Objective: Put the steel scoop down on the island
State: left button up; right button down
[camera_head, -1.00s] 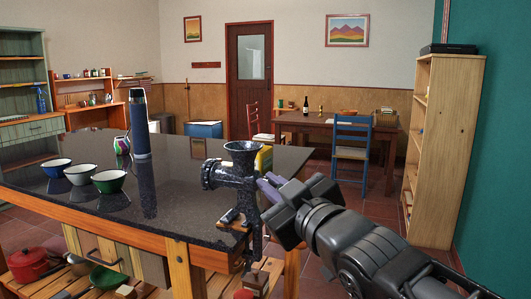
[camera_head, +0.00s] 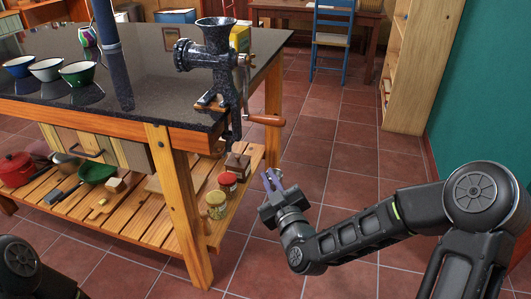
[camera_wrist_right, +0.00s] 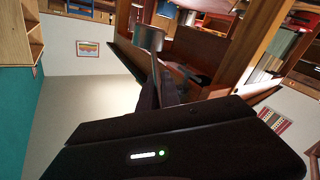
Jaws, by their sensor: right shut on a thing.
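The island (camera_head: 150,102) has a glossy black top on wooden legs, with a slatted lower shelf. My right gripper (camera_head: 270,181) is to the right of the island, below the level of its top and apart from it. In the right wrist view, its fingers (camera_wrist_right: 158,88) are shut on a thin dark handle. A grey metal head at the far end looks like the steel scoop (camera_wrist_right: 148,38). In the head view I cannot make out the scoop at the gripper. My left gripper is out of view; only part of my left arm shows at the lower left.
A meat grinder (camera_head: 212,55) is clamped at the island's near right corner, its crank handle (camera_head: 265,120) sticking out. Several bowls (camera_head: 78,75) and a blue flask (camera_head: 105,22) stand on top. Jars (camera_head: 217,205) and pans fill the shelf. A bare stretch lies along the front.

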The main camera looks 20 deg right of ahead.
jog(key=shift+h, duration=0.3)
jog(key=f, duration=0.3)
jog(key=w+f, duration=0.1)
jog(key=f, duration=0.1)
jog(key=shift+w+d+f, duration=0.1)
jog(key=shift+d+f, duration=0.25)
jog(key=shift+d, duration=0.05)
jog(key=shift+d, duration=0.1)
